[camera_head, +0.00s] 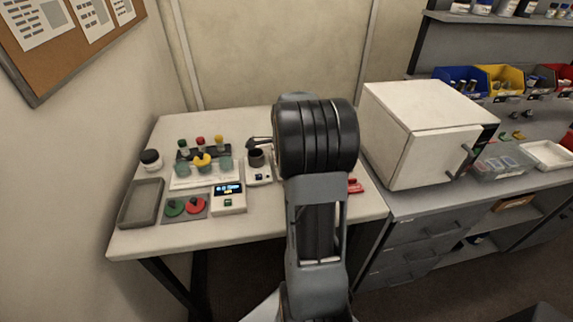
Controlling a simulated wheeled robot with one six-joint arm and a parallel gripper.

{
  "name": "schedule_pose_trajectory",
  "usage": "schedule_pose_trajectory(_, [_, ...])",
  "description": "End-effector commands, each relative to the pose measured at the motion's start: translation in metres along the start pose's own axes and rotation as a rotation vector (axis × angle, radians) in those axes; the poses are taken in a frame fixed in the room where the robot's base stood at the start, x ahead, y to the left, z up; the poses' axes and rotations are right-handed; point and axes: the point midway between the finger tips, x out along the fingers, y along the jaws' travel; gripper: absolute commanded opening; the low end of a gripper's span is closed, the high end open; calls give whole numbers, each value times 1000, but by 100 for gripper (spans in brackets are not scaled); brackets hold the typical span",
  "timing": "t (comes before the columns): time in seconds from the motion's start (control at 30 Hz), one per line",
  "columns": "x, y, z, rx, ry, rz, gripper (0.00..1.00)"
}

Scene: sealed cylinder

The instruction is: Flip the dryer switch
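A small white device (259,177) with a dark round cup (256,157) on top stands on the white table, just left of my arm. A small dark switch shows on its front face; its position is too small to tell. A dark angled part (259,142) sits above the cup; I cannot tell what it belongs to. Left of it is a white box (228,202) with a lit blue display and a green button. No label tells which device is the dryer. My arm rises through the middle of the view and hides the table behind it. My gripper is not visible.
The table (150,243) also holds a rack (190,183) with coloured-cap vials, a grey tray (142,203), a pad with green and red discs (185,208), and a dark-lidded jar (151,160). A large white cabinet (405,135) stands on the right counter. Red items lie right of my arm.

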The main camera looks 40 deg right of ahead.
Motion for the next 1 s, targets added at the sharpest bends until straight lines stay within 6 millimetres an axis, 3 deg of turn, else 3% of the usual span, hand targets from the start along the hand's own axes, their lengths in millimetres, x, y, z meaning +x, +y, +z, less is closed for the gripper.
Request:
schedule_pose_trajectory(0.03, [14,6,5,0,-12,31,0])
schedule_pose_trajectory(0.3, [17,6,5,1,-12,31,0])
schedule_pose_trajectory(1.0, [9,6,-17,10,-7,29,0])
